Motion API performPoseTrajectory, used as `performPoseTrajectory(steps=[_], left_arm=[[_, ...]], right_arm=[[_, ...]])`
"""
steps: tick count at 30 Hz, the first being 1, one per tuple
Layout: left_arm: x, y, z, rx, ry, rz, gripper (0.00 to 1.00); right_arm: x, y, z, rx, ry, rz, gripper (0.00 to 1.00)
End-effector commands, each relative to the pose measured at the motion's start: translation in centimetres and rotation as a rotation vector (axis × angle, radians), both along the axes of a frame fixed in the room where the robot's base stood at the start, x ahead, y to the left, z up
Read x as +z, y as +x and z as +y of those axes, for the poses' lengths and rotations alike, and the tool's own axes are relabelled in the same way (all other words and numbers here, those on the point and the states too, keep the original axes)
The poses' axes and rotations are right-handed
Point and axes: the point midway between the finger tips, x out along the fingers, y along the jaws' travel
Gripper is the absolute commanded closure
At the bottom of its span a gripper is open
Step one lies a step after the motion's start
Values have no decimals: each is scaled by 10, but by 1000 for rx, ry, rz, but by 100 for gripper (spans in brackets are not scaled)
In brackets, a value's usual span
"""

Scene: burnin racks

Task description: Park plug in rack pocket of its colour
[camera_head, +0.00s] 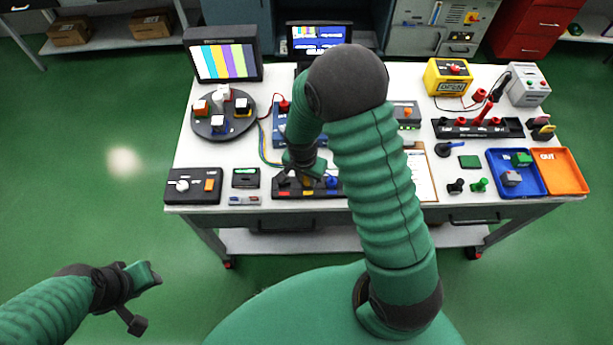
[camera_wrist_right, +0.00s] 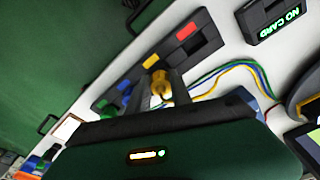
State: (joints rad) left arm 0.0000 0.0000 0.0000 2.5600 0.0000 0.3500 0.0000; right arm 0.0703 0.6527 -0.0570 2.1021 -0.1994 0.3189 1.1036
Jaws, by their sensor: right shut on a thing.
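My right gripper (camera_head: 304,178) is shut on a yellow plug (camera_wrist_right: 160,86) at the front middle of the table. The plug also shows as a small yellow patch in the head view (camera_head: 307,182). The dark plug rack (camera_head: 295,195) lies under it, with red, yellow and blue labels along its front. In the right wrist view the rack (camera_wrist_right: 205,45) shows the plug beside the yellow label; I cannot tell whether it is seated in the pocket. A blue plug (camera_head: 332,181) stands at the blue label. My left gripper (camera_head: 146,298) is open and empty, off the table.
A "NO CARD" reader (camera_head: 245,178) and a dial box (camera_head: 193,186) are left of the rack. Coloured cables (camera_wrist_right: 215,75) run behind it. A clipboard (camera_head: 420,172) is to the right, partly hidden by my arm. Blue (camera_head: 517,190) and orange (camera_head: 560,172) trays lie far right.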

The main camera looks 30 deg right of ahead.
Motion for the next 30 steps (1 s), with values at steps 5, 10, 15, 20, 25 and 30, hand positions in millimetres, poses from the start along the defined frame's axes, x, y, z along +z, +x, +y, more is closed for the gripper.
performPoseTrajectory(steps=[5, 10, 15, 20, 25, 30], left_arm=[[-2, 0, 0, 0, 0, 0, 64], [-4, 0, 0, 0, 0, 0, 64], [-7, 0, 0, 0, 0, 0, 64], [-9, 0, 0, 0, 0, 0, 64], [-11, 0, 0, 0, 0, 0, 64], [-14, 0, 0, 0, 0, 0, 64]], right_arm=[[-2, 0, 0, 1, 0, 0, 100], [-5, 0, 0, 1, 0, 0, 100], [-9, 0, 0, 2, 0, 0, 100], [-12, 0, 0, 2, 0, 0, 100], [-15, 0, 0, 2, 0, 0, 100], [-19, 0, 0, 2, 0, 0, 100]])
